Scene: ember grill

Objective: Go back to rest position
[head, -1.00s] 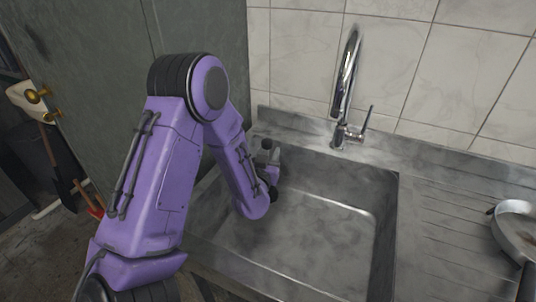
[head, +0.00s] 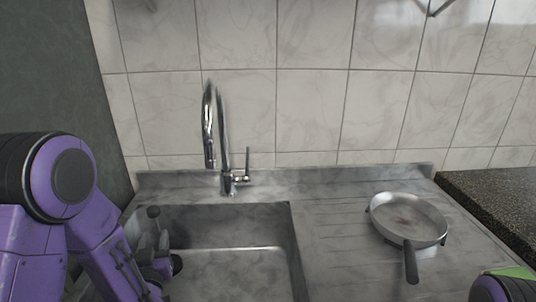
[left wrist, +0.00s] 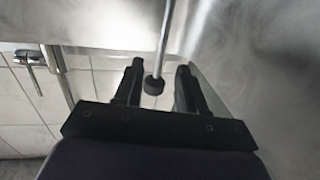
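My left gripper (left wrist: 160,85) is at the left side of the sink, and its dark fingers stand apart on either side in the left wrist view. A thin rod with a dark knob (left wrist: 153,86) shows between or beyond the fingers; I see no clear contact. In the head view the left gripper (head: 165,264) is small and partly hidden by my purple arm. My right gripper is out of view; only a purple and green part of my right arm shows at the bottom right.
The metal sink (head: 235,221) has a chrome faucet (head: 226,180) behind it. A frying pan (head: 408,222) stands on the drainboard (head: 335,235) to the right. A dark countertop (head: 500,205) lies further right. A tiled wall closes the back.

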